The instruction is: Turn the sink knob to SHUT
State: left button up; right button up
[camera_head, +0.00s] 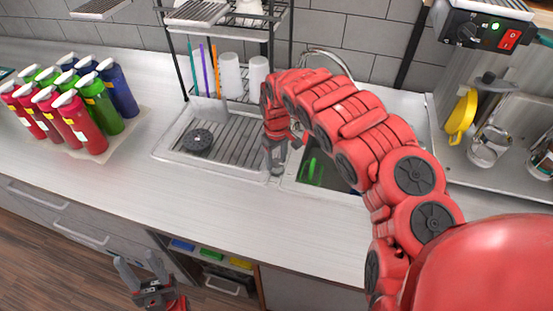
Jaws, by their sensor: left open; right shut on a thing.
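My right gripper (275,162) points down at the divider between the ribbed drainboard and the basin. It is shut on a small grey thing that its fingers mostly hide; I cannot tell whether this is the sink knob. No knob markings are readable. The sink (170,153) is set into the counter, and my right arm covers much of its basin. A curved metal tap (322,52) rises behind the arm; its base is hidden. My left gripper (145,270) is open and empty, low in front of the counter's cabinets.
A black round piece (197,142) lies on the drainboard. A wire rack (180,70) with cups and colored sticks stands behind. Several colored bottles (88,130) stand on a tray at left. A machine (480,32) with a red switch is at right. The front counter is clear.

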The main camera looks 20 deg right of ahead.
aim_at(277, 162)
jog(key=shift+n, duration=0.3)
jog(key=o, duration=1.4)
jog(key=shift+c, duration=0.2)
notch_tip(277, 162, up, 7)
jog(key=shift+w+d+f+p, duration=0.1)
jog(key=shift+w+f+p, duration=0.1)
jog(key=shift+p, duration=0.55)
notch_tip(277, 162, up, 11)
jog(key=b, duration=0.4)
jog(key=shift+s, duration=0.2)
